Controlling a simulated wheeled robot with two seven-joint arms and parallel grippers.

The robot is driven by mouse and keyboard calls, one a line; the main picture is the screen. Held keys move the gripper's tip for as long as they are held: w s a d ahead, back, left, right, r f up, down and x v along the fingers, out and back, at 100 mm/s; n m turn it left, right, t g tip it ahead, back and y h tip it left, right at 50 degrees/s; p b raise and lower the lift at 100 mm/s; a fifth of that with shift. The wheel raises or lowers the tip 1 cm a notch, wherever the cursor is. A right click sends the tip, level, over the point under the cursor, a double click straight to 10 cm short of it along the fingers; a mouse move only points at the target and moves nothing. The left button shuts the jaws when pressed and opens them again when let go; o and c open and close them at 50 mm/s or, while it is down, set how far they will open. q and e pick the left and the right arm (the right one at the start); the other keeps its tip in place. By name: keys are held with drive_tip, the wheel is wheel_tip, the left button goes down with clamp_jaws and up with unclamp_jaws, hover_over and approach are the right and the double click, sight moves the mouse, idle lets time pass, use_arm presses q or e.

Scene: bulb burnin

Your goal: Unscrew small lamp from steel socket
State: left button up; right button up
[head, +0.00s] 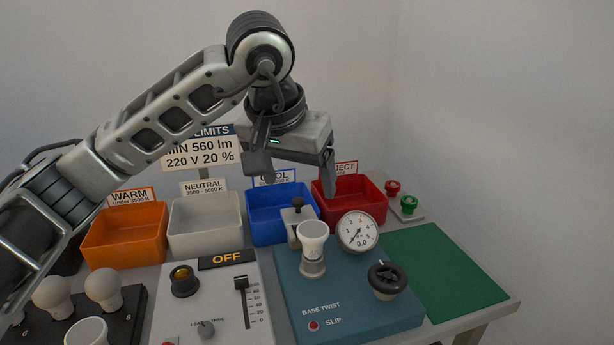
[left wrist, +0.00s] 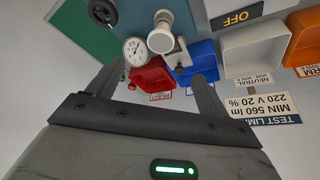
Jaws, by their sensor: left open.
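A white lamp-like piece with a round top (head: 313,234) stands upright on the blue-grey BASE TWIST block; it also shows in the left wrist view (left wrist: 160,41). A metallic collar, perhaps the steel socket (head: 312,266), is under it. I cannot tell how far the lamp sits inside it. My left gripper (head: 293,178) is open and empty, above and behind the lamp, over the blue and red bins. Its two spread fingers show in the left wrist view (left wrist: 156,78), with the lamp beyond them. My right gripper is not in view.
The BASE TWIST block (head: 345,318) carries a gauge (head: 358,231) and a black knob (head: 387,279). Orange (head: 125,247), white (head: 204,241), blue (head: 265,228) and red bins (head: 350,209) stand behind. A dark rack with white bulbs (head: 103,286) is at front left. The green mat (head: 450,270) is clear.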

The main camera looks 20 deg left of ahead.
sight(312, 231)
use_arm(q)
drive_tip(key=p+x, duration=0.1)
drive_tip(key=x, duration=1.4)
drive_tip(key=shift+w+a+f, duration=0.1)
drive_tip(key=shift+w+f, duration=0.05)
drive_tip(key=shift+f, duration=0.2)
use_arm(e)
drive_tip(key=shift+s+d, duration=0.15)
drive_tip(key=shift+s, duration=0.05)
